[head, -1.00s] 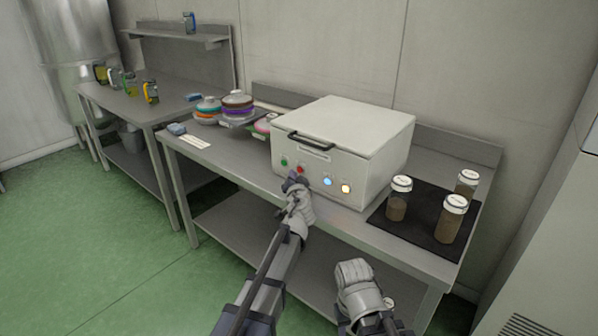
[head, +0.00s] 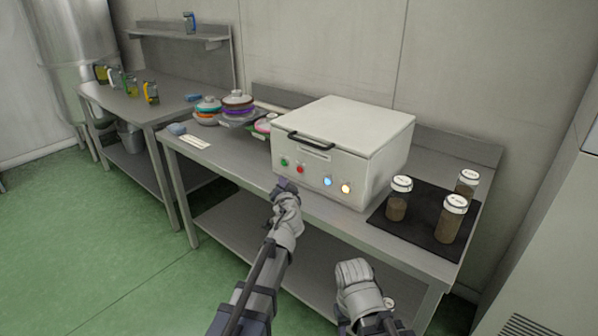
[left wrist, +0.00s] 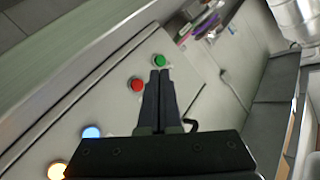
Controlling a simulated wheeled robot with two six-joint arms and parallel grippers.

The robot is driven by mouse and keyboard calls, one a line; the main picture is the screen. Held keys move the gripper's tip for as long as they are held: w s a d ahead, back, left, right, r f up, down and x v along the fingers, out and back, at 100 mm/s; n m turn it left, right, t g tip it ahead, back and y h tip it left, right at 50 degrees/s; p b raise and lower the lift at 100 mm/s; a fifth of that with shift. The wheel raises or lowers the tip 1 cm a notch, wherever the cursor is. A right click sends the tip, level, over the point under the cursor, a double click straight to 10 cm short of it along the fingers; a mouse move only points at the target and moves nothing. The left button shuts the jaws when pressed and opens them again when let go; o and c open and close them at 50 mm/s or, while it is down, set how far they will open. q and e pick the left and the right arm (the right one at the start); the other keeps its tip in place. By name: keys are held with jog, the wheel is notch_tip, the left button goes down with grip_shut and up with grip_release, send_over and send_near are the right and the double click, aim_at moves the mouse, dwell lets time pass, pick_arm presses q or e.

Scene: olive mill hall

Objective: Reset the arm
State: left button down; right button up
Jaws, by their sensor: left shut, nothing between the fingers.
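My left gripper (head: 285,186) is shut and empty, just in front of the white box-shaped machine (head: 350,140). In the left wrist view its fingers (left wrist: 160,78) are together, and the machine's front panel is behind them. The panel carries a green button (head: 285,162), a red button (head: 300,169), a blue light (head: 327,181) and a yellow light (head: 346,188). The machine's lid is closed, with a black handle (head: 311,141). My right arm shows at the bottom centre of the head view, but its fingers cannot be made out.
The machine stands on a steel table (head: 235,166). Jars of brown material (head: 451,218) stand on a dark mat (head: 426,237) at the right. Green floor (head: 90,240) is free at the left.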

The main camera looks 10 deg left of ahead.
pick_arm(q)
jog(key=s+d+g+h+p, duration=0.1)
jog(key=s+d+g+p, duration=0.2)
jog(key=s, duration=0.8)
jog(key=s+d+g+h+p, duration=0.1)
jog(key=s+d+g+p, duration=0.3)
jog(key=s+g+p, duration=0.3)
jog(key=s+d+g+h+p, duration=0.1)
jog(key=s+d+g+p, duration=0.3)
jog(key=s+p, duration=0.5)
jog(key=s+g, duration=0.2)
jog(key=s, duration=0.6)
jog(key=shift+d+r+n, duration=0.25)
jog(key=shift+r+n, duration=0.05)
